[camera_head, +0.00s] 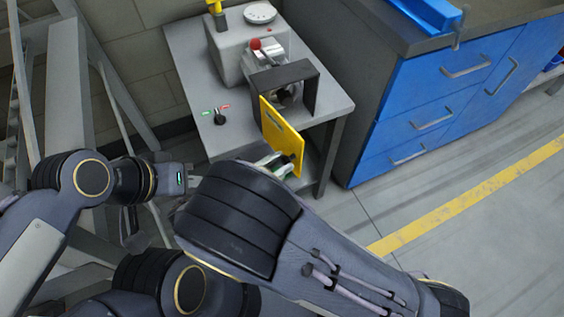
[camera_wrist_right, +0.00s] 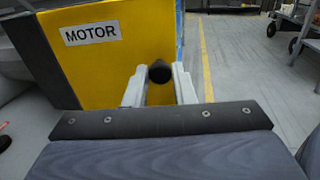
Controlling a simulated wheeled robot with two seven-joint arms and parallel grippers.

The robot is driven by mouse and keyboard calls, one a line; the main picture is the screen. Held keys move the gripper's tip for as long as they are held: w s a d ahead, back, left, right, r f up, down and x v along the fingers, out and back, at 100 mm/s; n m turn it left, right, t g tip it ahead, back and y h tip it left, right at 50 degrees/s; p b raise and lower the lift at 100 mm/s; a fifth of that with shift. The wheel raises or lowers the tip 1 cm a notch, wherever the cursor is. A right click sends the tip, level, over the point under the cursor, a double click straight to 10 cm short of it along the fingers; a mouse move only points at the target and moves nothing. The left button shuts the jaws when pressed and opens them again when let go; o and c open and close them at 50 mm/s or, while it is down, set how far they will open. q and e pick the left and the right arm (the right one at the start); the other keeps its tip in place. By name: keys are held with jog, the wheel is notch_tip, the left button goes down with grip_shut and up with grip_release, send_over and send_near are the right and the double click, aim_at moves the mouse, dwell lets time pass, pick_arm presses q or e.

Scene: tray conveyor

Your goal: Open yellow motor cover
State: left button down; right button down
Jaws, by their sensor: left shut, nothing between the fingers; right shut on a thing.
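The yellow motor cover (camera_head: 283,138) stands swung out from the front of the dark motor housing (camera_head: 310,75), so the housing's inside partly shows. In the right wrist view the cover (camera_wrist_right: 100,70) carries a "MOTOR" label (camera_wrist_right: 91,33) on its face. My right gripper (camera_head: 280,164) is at the cover's lower outer part. Its two fingers (camera_wrist_right: 160,88) are closed around a black round knob (camera_wrist_right: 160,71) on the cover. My right forearm hides part of the gripper in the head view. My left gripper (camera_head: 134,238) is shut and empty, left of the table and away from the cover.
The grey table (camera_head: 190,75) holds a grey machine with a red knob (camera_head: 255,44), a gauge (camera_head: 260,12) and a small black switch (camera_head: 220,117). A blue drawer cabinet (camera_head: 430,95) stands to the right. The floor with a yellow line (camera_head: 470,195) is clear in front.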

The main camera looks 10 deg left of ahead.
dwell(0.3)
jog(key=c, duration=1.2)
grip_release()
jog(key=shift+c, duration=0.2)
pick_arm(q)
jog(key=shift+r, duration=0.1)
